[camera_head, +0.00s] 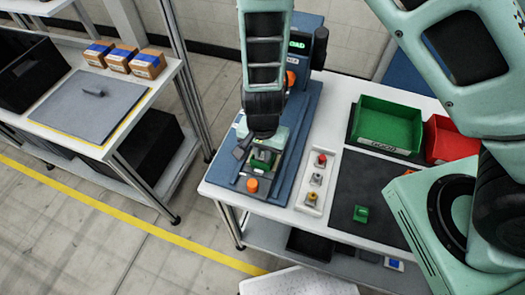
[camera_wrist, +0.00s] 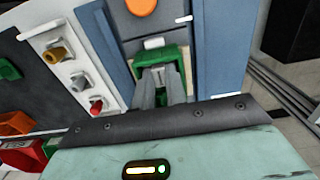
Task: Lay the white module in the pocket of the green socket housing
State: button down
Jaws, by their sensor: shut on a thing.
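The green socket housing (camera_head: 262,160) sits in the blue fixture, below my gripper. It also shows in the wrist view (camera_wrist: 174,52), with a pale edge around part of it. My gripper (camera_wrist: 162,92) points down at the housing, its two grey fingers close together over the pocket and shut on the white module. The module is mostly hidden between the fingers, so I cannot tell how deep it sits or whether it touches the pocket floor. A small white block (camera_wrist: 154,43) shows at the housing's far edge in the wrist view.
An orange knob (camera_head: 252,184) stands in front of the housing on the blue fixture (camera_head: 228,178).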

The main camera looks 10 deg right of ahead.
jog(key=shift+f, duration=0.25)
jog(key=c, duration=1.7)
grip_release()
jog(key=shift+c, duration=0.2)
jog(key=shift+r, duration=0.1)
jog(key=shift+r+p, duration=1.15)
jog(key=shift+r, duration=0.1)
jog(key=o, duration=0.6)
jog(key=shift+c, duration=0.2)
